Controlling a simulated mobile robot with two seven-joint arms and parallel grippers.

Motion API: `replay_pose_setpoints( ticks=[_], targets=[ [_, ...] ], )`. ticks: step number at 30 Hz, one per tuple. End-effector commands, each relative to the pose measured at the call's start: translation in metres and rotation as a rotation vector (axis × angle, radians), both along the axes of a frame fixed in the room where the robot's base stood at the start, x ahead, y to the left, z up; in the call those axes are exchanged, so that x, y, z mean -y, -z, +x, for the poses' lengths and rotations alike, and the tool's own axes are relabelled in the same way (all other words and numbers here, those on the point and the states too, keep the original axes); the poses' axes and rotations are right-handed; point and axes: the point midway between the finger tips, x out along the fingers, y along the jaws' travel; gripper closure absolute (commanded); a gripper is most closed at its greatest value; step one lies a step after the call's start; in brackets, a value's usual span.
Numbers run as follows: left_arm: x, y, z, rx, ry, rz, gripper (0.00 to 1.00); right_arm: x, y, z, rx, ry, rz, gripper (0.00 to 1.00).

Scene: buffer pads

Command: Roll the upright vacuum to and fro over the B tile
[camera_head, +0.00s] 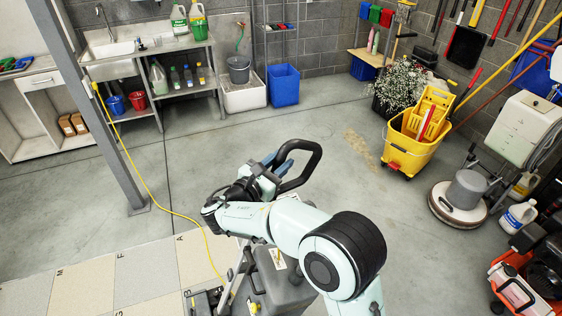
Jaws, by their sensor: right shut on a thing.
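The upright vacuum has a grey body (282,288) at the bottom centre and a black loop handle (312,160) above it. My right gripper (272,172) is shut on the handle, and my right arm hides much of the vacuum's middle. Beige and grey floor tiles (147,270) with small letters lie at the lower left, and letters such as M, F and A show. I cannot make out a B on any tile; the vacuum and the picture's edge cut off part of the tiled area. My left gripper is not in view.
A yellow cord (141,178) runs from the sink area past a grey post (102,110) down to the vacuum. A yellow mop bucket (408,150), a floor polisher (460,195) and a red machine (530,285) stand at the right. The middle floor is clear.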

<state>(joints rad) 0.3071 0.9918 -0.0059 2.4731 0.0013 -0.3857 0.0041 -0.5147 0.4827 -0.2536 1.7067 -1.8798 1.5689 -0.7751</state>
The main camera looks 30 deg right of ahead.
Motion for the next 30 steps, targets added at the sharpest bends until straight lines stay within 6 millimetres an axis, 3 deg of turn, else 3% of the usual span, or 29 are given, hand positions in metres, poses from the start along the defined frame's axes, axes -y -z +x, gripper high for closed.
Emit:
replay_pose_setpoints(
  ticks=[1,8,9,10,22,30],
  targets=[
    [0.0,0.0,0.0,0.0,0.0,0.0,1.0,-0.007,0.004,0.001,-0.007,-0.018,0.006,1.0],
    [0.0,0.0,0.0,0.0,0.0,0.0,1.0,-0.007,0.004,0.001,-0.007,-0.017,0.007,1.0],
    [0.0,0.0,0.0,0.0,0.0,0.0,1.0,-0.007,0.004,0.002,-0.007,-0.017,0.007,0.58],
    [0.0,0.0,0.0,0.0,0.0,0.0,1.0,-0.007,0.004,0.001,-0.007,-0.016,0.007,0.48],
    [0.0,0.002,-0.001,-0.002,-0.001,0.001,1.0,-0.008,0.001,-0.002,-0.001,-0.006,0.003,0.47],
    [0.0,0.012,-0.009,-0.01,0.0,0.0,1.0,-0.056,0.003,-0.024,-0.002,-0.013,0.002,0.47]
  ],
)
